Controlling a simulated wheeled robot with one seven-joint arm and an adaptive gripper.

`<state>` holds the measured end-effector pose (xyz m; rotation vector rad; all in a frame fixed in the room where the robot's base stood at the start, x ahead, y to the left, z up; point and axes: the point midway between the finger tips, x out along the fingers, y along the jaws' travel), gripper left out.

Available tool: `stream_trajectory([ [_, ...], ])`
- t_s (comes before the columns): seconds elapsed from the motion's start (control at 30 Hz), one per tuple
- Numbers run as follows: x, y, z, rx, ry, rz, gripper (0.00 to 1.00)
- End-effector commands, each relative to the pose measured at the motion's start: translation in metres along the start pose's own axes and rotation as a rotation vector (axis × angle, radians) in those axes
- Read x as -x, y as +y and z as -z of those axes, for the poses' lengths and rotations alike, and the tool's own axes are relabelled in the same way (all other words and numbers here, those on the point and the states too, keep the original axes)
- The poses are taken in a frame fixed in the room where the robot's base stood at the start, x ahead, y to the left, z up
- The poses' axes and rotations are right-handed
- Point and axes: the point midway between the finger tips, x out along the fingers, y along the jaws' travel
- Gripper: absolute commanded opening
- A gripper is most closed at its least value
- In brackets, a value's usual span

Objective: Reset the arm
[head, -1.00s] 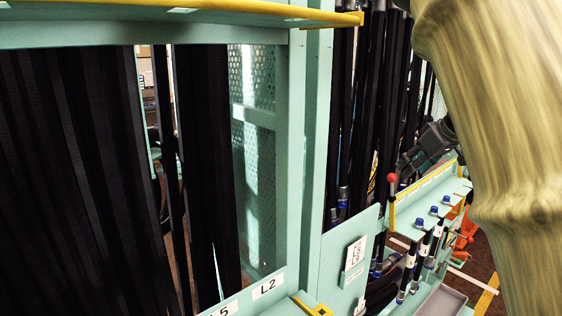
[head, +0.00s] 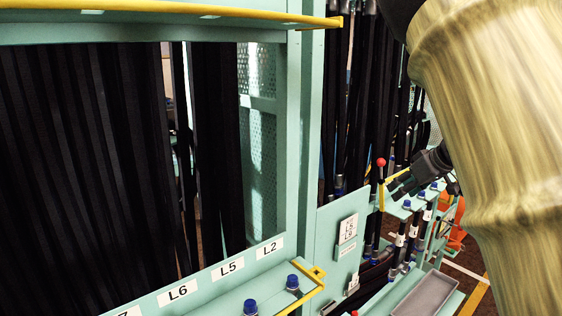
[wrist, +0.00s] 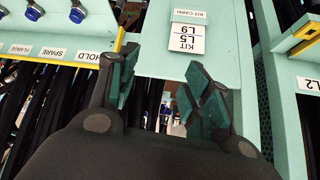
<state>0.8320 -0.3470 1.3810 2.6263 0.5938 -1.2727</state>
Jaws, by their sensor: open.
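My gripper (head: 402,184) shows in the head view as a dark shape at the right, partly behind my arm's thick tan link. It appears close to the small hose shelf, in front of the hanging black hoses. In the wrist view, my gripper (wrist: 162,82) has its two green-padded fingers apart, with nothing held between them. A kit card (wrist: 188,38) reading KIT L5 L9 appears upside down beyond the fingers.
Black hoses (head: 80,160) hang in the green rack (head: 300,150) at the left. A red-knobbed lever (head: 381,163), blue-capped fittings (head: 250,306) and a grey tray (head: 425,298) are nearby. A yellow rail (head: 170,13) runs along the top.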

Motion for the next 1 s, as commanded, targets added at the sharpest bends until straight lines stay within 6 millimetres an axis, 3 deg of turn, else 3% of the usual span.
stream_trajectory([
  [0.17,-0.049,-0.010,-0.036,-0.028,0.016,0.033,0.49],
  [0.37,-0.129,-0.031,-0.103,-0.085,0.039,0.070,0.49],
  [0.5,-0.183,-0.050,-0.160,-0.136,0.047,0.078,0.49],
  [0.7,-0.248,-0.080,-0.251,-0.212,0.031,0.063,0.49],
  [1.0,-0.316,-0.133,-0.401,-0.318,-0.065,-0.002,0.49],
])
